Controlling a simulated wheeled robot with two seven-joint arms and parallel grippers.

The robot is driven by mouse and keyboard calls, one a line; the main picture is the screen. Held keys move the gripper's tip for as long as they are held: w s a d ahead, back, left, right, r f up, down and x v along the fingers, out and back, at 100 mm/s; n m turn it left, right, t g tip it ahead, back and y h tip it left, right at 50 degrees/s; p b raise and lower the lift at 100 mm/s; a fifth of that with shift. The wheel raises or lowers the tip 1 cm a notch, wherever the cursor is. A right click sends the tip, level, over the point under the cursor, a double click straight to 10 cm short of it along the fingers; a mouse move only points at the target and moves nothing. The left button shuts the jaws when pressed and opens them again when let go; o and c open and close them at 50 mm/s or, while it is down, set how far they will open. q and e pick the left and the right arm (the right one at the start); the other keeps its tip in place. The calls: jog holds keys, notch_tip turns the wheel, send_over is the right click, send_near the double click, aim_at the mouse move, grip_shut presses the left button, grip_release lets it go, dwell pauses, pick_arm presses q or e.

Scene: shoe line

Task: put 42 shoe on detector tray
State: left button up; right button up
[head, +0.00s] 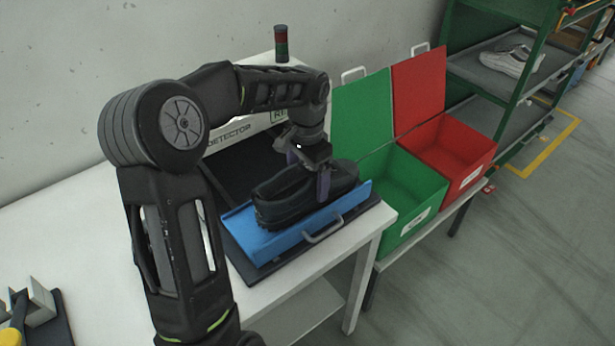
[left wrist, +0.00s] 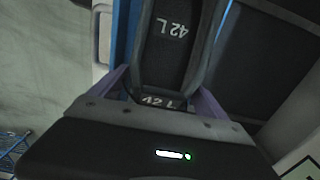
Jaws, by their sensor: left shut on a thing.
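A black shoe (head: 285,197) lies on the blue detector tray (head: 262,243), in front of the detector (head: 235,138). My left gripper (head: 324,180) is shut on the shoe from above, near its right end. In the left wrist view, the shoe (left wrist: 172,60) sits between the two purple fingers of the left gripper (left wrist: 160,92) and shows labels reading "42 L". The shoe looks level and seems to touch the tray; a small gap under it cannot be ruled out. My right gripper is not in view.
An open green bin (head: 411,190) and an open red bin (head: 462,150) stand right of the detector table (head: 375,222). A rack (head: 490,110) with a white shoe (head: 513,62) stands at the back right. A signal light (head: 281,45) stands behind the detector.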

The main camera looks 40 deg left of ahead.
pick_arm(q)
jog(key=shift+f, duration=0.15)
jog(key=o, duration=1.7)
jog(key=shift+r, duration=0.2)
notch_tip(320, 180, up, 8)
jog(key=shift+b, duration=0.4)
notch_tip(320, 180, up, 4)
jog(key=shift+r+p, duration=0.1)
jog(key=shift+p, duration=1.1)
